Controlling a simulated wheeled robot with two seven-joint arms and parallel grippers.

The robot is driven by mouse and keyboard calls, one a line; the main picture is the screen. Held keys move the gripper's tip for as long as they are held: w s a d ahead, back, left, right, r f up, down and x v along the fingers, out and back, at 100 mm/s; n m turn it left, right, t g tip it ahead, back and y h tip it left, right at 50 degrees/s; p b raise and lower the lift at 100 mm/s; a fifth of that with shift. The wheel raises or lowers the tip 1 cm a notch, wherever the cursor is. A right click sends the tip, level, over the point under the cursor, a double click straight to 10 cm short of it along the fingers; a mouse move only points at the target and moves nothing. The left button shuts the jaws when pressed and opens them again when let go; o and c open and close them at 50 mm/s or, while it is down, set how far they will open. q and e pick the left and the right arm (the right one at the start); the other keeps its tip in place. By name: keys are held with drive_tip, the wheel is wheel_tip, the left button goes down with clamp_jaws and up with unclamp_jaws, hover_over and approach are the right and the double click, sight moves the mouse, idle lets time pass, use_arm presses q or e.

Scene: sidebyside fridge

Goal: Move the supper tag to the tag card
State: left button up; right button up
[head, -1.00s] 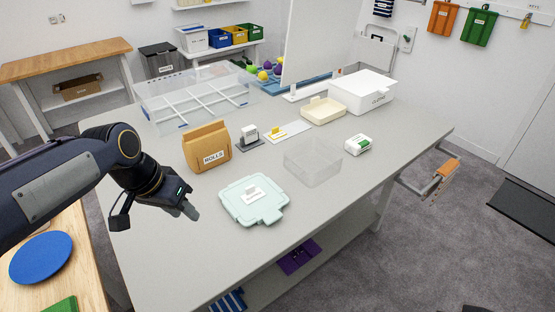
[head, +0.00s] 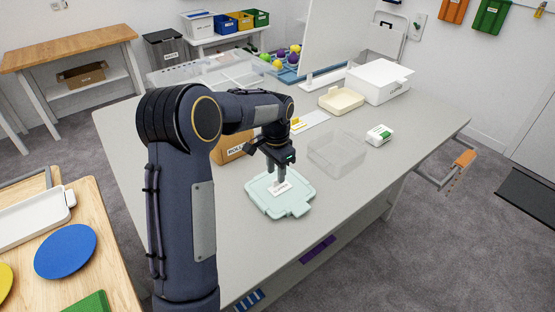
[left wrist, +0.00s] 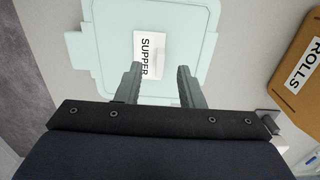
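The supper tag (head: 279,188) is a white label marked SUPPER on the lid of a mint-green box (head: 301,205). In the left wrist view the tag (left wrist: 147,45) lies just beyond the fingertips. My left gripper (head: 277,178) is over the lid with its fingers pointing down at the tag. In the left wrist view my left gripper (left wrist: 158,72) is open, its fingers apart, with no visible grip on the tag. A white card with a yellow mark (head: 312,121), perhaps the tag card, lies farther back, partly hidden by my arm. My right gripper is not in view.
A clear tray (head: 337,152) is right of the mint box, with a small white-and-green box (head: 379,135) beyond. A cream tray (head: 341,101) and white bin (head: 380,82) stand at the back. The front right tabletop is clear.

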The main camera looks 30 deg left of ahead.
use_arm(q)
drive_tip(key=shift+f, duration=1.45)
drive_tip(key=shift+c, duration=0.3)
clamp_jaws()
